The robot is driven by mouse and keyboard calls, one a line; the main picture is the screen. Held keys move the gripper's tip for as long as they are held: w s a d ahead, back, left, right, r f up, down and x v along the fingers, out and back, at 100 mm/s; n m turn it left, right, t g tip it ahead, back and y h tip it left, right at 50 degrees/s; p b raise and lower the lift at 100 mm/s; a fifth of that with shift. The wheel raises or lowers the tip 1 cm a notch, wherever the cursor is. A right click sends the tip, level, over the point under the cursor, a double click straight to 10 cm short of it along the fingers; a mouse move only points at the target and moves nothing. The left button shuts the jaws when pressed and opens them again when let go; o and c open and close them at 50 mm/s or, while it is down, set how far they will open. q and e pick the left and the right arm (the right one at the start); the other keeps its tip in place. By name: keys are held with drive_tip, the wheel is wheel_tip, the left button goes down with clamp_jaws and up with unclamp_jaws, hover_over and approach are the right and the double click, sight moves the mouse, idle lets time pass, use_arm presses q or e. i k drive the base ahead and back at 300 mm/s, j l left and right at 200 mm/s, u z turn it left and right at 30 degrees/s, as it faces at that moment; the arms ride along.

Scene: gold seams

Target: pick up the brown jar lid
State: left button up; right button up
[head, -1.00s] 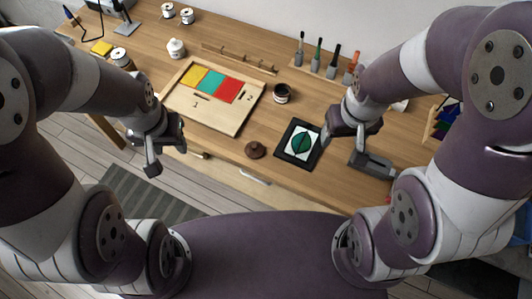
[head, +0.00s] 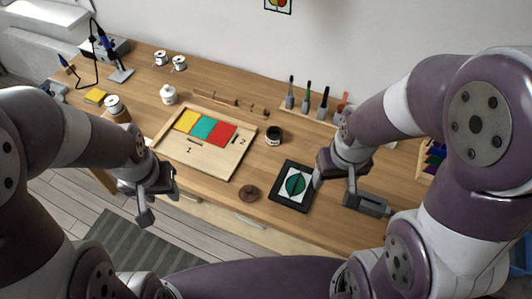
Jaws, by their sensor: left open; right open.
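The brown jar lid (head: 249,193) lies on the wooden table near its front edge, knob up, between my two grippers. A dark open jar (head: 274,136) stands behind it, just right of the wooden board. My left gripper (head: 160,205) is open and empty, left of the lid and in front of the table edge. My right gripper (head: 335,183) is open at the right of the dark-framed picture, apart from the lid; its fingertips are partly hidden.
A wooden board (head: 196,158) with yellow, teal and red tiles lies left of the jar. A dark-framed picture (head: 290,203) with a green leaf shape lies right of the lid. A tool rack (head: 320,118), a white lidded pot (head: 168,95) and spools (head: 179,63) stand farther back.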

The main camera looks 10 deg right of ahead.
sight(248, 194)
drive_tip(key=z, duration=0.45)
drive_tip(key=j+z, duration=0.15)
drive_tip(key=z, duration=0.3)
drive_tip(key=j+z, duration=0.1)
drive_tip(key=z, duration=0.3)
drive_tip(key=j+z, duration=0.1)
drive_tip(key=z, duration=0.8)
drive_tip(key=j+z, duration=0.15)
drive_tip(key=z, duration=0.7)
drive_tip(key=k+j+z, duration=0.1)
drive_tip(key=k+j, duration=0.3)
drive_tip(key=k+j+z, duration=0.1)
drive_tip(key=k+j, duration=0.25)
drive_tip(key=k, duration=0.3)
